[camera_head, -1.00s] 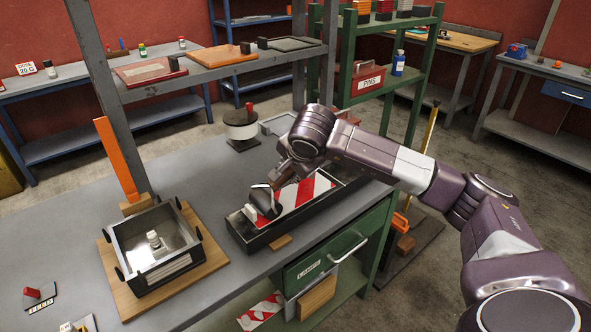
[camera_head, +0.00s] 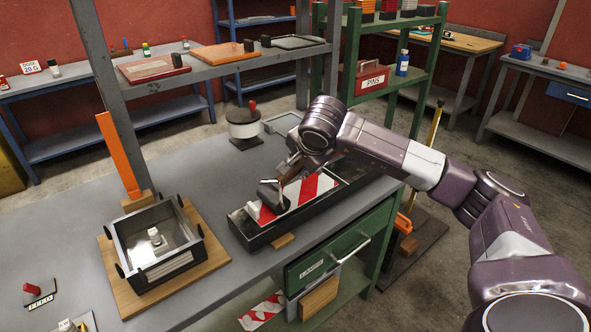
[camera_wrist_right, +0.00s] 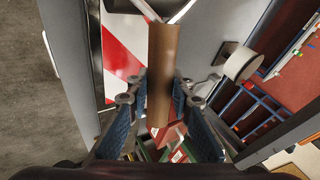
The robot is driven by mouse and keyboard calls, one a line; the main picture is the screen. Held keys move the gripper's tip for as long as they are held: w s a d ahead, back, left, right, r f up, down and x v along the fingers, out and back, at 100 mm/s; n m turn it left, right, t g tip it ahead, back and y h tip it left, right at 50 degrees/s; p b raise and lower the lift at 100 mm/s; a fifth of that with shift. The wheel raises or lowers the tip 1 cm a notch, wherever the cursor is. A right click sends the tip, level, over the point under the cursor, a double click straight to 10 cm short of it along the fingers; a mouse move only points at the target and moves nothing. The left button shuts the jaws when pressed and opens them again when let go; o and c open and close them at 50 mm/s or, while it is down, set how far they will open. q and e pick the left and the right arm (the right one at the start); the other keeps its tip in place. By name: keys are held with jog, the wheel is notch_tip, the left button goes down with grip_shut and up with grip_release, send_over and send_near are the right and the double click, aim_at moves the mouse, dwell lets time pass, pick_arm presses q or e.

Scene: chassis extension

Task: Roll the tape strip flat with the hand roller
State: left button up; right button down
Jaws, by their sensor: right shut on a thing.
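The red and white striped tape strip (camera_head: 314,187) lies along the long black tray (camera_head: 262,239) on the grey bench; it also shows in the right wrist view (camera_wrist_right: 121,62). My right gripper (camera_head: 288,172) is over the tray, shut on the brown handle of the hand roller (camera_wrist_right: 163,75). In the head view the dark roller head (camera_head: 271,196) is over the left part of the strip and appears to touch it. Strip shows on both sides of the head. The exact contact is hidden. My left gripper is not in view.
An open metal box (camera_head: 155,245) on a wooden board stands left of the tray. A round device with a red knob (camera_head: 244,123) is behind it. A shelf post (camera_head: 98,70) rises at the bench's left. The bench between box and tray is clear.

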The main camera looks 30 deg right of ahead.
jog(key=shift+w+d+b, duration=0.2)
jog(key=shift+d+b, duration=0.3)
jog(key=shift+d, duration=1.75)
jog(key=shift+w+d+f, duration=0.1)
jog(key=shift+w+d, duration=0.05)
jog(key=shift+d, duration=1.8)
jog(key=shift+w+d, duration=0.1)
jog(key=shift+d, duration=1.6)
jog(key=shift+w+d, duration=0.15)
jog(key=shift+d, duration=1.4)
notch_tip(320, 180, up, 8)
jog(key=p, duration=0.6)
jog(key=shift+p, duration=0.4)
